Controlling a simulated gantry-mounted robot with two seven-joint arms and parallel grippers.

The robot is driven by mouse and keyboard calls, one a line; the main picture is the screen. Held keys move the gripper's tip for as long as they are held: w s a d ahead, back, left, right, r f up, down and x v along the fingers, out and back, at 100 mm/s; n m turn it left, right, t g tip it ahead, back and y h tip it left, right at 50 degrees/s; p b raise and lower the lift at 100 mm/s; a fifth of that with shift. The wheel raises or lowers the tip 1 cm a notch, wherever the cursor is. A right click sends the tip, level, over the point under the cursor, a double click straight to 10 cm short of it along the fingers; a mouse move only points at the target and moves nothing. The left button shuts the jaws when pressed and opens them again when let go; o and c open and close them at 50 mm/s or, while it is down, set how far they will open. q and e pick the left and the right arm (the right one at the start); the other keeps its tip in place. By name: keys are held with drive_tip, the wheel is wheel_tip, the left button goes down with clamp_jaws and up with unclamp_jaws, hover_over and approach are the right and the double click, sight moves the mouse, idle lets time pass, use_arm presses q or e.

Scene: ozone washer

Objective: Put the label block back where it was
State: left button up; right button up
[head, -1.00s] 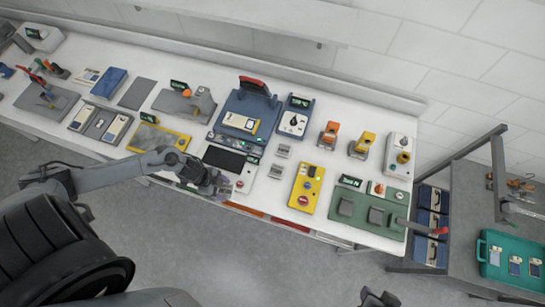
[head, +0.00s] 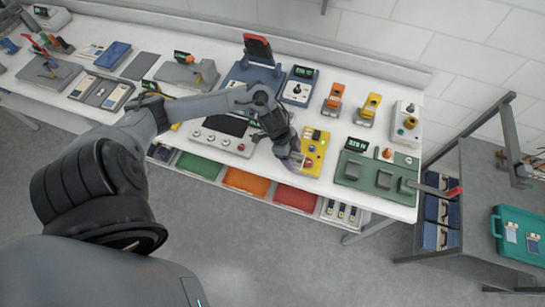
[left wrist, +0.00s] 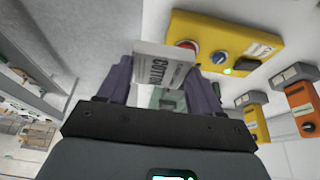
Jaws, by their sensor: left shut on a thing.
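The label block is a pale block with dark lettering that reads "COTTON". It shows in the left wrist view (left wrist: 160,68), tilted between the purple fingers of my left gripper (left wrist: 162,80), which is shut on it. In the head view my left gripper (head: 296,160) is over the front edge of the bench, beside the yellow control box (head: 315,145). The block is too small and too covered to make out clearly there. My right gripper is not in view.
Green (head: 198,166), orange (head: 246,182) and red (head: 296,197) bins sit under the bench's front edge. A pale rack (head: 343,212) with several small labelled pieces is at their right end. A green fixture (head: 370,176) stands right of the yellow box.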

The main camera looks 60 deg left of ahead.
use_arm(q)
hover_over(272, 158)
drive_tip(key=a, duration=0.1)
drive_tip(key=f, duration=0.4)
drive_tip(key=s+f, duration=0.1)
drive_tip(key=f, duration=0.1)
drive_tip(key=shift+f+p, duration=0.25)
drive_tip(key=shift+p, duration=0.15)
drive_tip(key=shift+w+f, duration=0.1)
drive_tip(key=shift+f, duration=1.85)
drive_tip(key=shift+f, duration=0.1)
drive_tip(key=shift+f, duration=0.15)
drive_tip(key=o, duration=1.1)
